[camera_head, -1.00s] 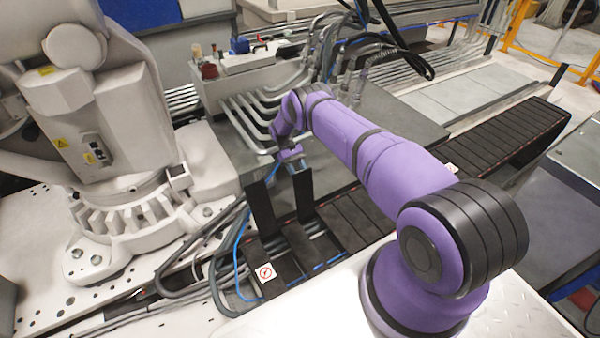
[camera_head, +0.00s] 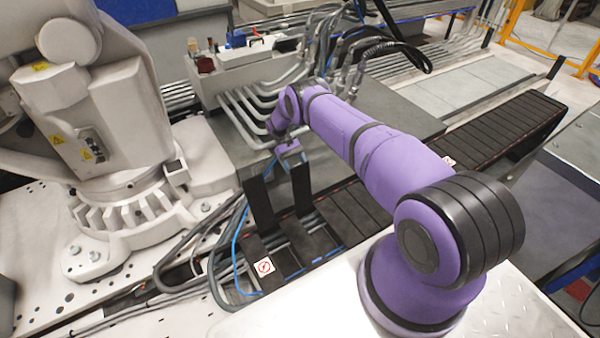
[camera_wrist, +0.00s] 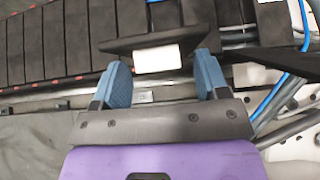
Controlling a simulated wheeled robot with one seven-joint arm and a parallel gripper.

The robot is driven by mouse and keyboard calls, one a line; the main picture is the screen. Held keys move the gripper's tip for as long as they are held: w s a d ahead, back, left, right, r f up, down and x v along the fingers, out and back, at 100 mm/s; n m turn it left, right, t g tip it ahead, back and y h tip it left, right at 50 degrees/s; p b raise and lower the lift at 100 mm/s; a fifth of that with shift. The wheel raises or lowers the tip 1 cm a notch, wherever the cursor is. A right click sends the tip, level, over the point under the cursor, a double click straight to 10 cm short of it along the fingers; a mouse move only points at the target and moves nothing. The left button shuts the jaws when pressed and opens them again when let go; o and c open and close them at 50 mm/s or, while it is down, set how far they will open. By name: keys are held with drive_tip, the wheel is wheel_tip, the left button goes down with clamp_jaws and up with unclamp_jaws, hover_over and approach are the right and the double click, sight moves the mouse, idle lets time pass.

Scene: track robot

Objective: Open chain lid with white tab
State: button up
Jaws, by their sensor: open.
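The chain lid with the white tab shows in the wrist view as a dark plate (camera_wrist: 205,34). Its white tab (camera_wrist: 157,58) lies between the two blue fingers of my gripper (camera_wrist: 161,66), with gaps on both sides. My gripper is open. In the head view my gripper (camera_head: 288,151) is at the top of a dark lid (camera_head: 302,188) that stands up from the cable chain (camera_head: 350,210). The tab cannot be made out there. Another dark lid (camera_head: 260,206) stands up to its left.
Hoses and a blue cable (camera_head: 237,245) run beside the chain on the left. A big white robot arm (camera_head: 100,110) stands at the left. Bent metal pipes (camera_head: 245,120) lie behind my gripper. The chain's closed links (camera_head: 500,125) continue to the right.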

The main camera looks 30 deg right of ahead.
sight(299, 166)
wheel_tip(299, 166, up, 3)
drive_tip(key=shift+r, duration=0.15)
drive_tip(key=s+a+r, duration=0.1)
drive_tip(key=s+a, duration=0.2)
drive_tip(key=s, duration=1.2)
drive_tip(key=shift+s+r, duration=0.15)
drive_tip(key=shift+s, duration=0.25)
drive_tip(key=shift+w+r, duration=0.1)
